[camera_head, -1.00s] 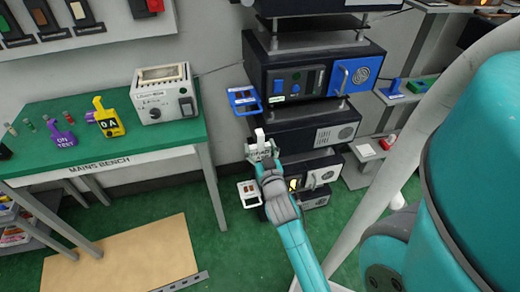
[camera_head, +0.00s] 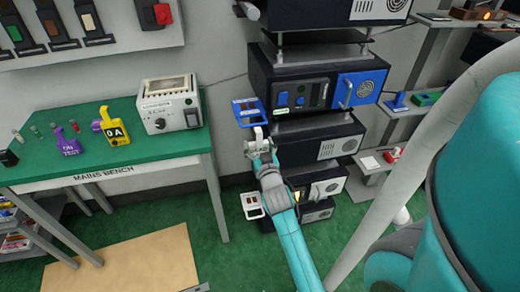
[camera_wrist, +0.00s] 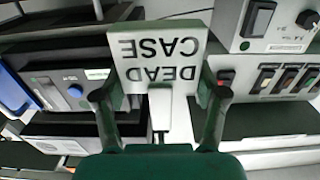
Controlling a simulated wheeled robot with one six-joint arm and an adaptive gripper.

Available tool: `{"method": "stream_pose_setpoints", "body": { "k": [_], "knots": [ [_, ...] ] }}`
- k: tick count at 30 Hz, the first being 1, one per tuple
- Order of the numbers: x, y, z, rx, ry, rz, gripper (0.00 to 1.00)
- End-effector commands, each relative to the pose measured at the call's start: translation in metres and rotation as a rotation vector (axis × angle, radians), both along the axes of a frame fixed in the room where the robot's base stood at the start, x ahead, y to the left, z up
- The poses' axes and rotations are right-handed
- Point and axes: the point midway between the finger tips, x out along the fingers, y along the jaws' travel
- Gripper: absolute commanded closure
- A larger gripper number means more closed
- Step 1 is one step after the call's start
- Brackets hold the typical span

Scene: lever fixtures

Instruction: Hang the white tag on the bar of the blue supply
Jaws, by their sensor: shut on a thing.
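My gripper (camera_head: 262,150) is shut on the white tag (camera_head: 259,134), in front of the rack's left edge. In the wrist view the tag (camera_wrist: 165,55) shows upside-down text "DEAD CASE", with its white stem (camera_wrist: 160,108) between the dark fingers (camera_wrist: 160,115). The blue supply (camera_head: 313,66) is a dark rack box with blue panels, up and right of my gripper. In the wrist view the blue panel (camera_wrist: 12,95) is at the left edge. The tag is apart from the bar.
A blue-framed holder (camera_head: 249,111) juts from the rack just above my gripper; a white-framed one (camera_head: 252,205) is below. More dark units stand above and below. A green bench (camera_head: 130,155) with tags and a tester (camera_head: 168,104) is left. Shelves (camera_head: 400,110) are right.

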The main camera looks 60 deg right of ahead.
Motion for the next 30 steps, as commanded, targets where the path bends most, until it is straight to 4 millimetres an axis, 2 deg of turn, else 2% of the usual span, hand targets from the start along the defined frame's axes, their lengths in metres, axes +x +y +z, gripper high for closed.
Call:
{"method": "stream_pose_setpoints", "body": {
  "k": [28,30],
  "knots": [
    [0.042,-0.049,0.001,-0.001,-0.002,0.000,0.63],
    [0.042,-0.049,-0.004,0.001,0.001,0.000,0.63]
  ]
}}
